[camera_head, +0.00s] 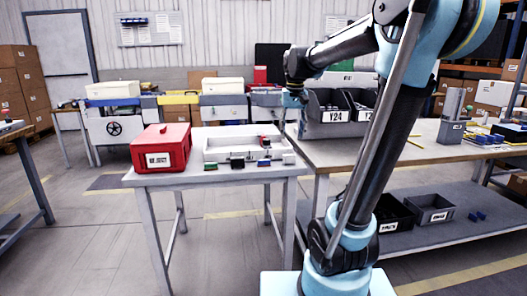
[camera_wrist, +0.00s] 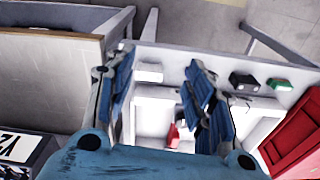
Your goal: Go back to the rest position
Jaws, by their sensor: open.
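My gripper (camera_wrist: 158,92) is open in the wrist view, its two blue-padded fingers apart with nothing held between them. It hangs above the white tray (camera_wrist: 152,95), which lies on the small grey table and shows between the fingers. In the head view my arm rises at the right and reaches over to the gripper (camera_head: 291,103), near the back right corner of the small table. The white tray (camera_head: 225,155) stands below and left of it. A small red object (camera_wrist: 172,135) shows inside the tray in the wrist view.
A red box (camera_head: 160,148) stands on the small table's left side. Small green and black blocks (camera_head: 237,163) lie along the tray's front. Dark bins (camera_head: 335,112), one labelled Y24, stand on the long workbench (camera_head: 430,150) close to my arm. Open floor (camera_head: 90,230) lies left.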

